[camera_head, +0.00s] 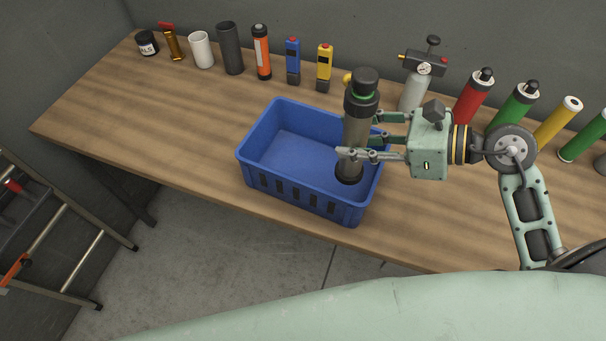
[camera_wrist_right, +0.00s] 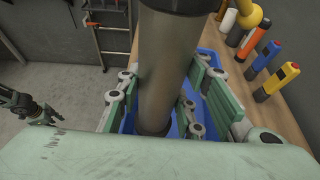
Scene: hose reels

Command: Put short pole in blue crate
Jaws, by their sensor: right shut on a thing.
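The short pole (camera_head: 355,132) is a grey-brown cylinder with a dark cap and a dark lower end. My right gripper (camera_head: 366,146) is shut around its middle from the right and holds it nearly upright. The blue crate (camera_head: 262,184) stands on the workbench below it. The pole's lower end shows over the right part of the crate's inside; I cannot tell whether it touches the floor of the crate. The pole (camera_wrist_right: 163,65) fills the middle of the right wrist view, between the fingers. My left gripper (camera_wrist_right: 22,104) is small at that view's left edge, its jaws unclear.
A row of canisters lines the back of the wooden workbench (camera_head: 180,120), including a blue one (camera_head: 293,62), a yellow one (camera_head: 324,68) and a grey bottle with gauge (camera_head: 415,88). The bench left of the crate is clear. A ladder (camera_head: 60,230) stands at left.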

